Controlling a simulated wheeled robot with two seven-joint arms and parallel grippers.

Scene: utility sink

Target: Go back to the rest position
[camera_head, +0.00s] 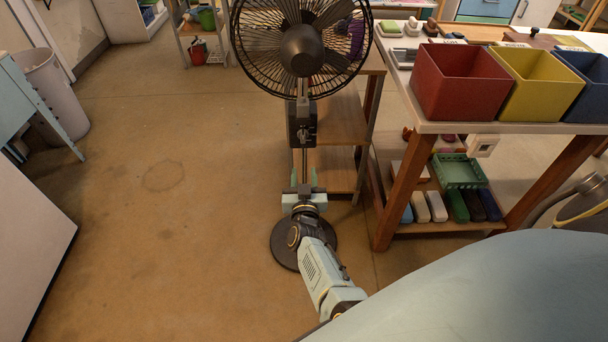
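My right gripper (303,182) is in the lower middle of the head view, at the end of my pale green and black arm. Its two fingers look spread apart and point away from me. The thin pole of a black standing fan (303,50) shows between or just behind the fingers. I cannot tell whether they touch it. The fan's round dark base (285,244) is partly hidden by my arm. My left gripper is not in view.
A workbench with red (460,80), yellow (541,82) and blue (588,85) bins stands at the right. A wooden shelf unit (345,125) is behind the fan. A grey bin (52,92) stands at the left. The floor (165,225) at left-centre is clear.

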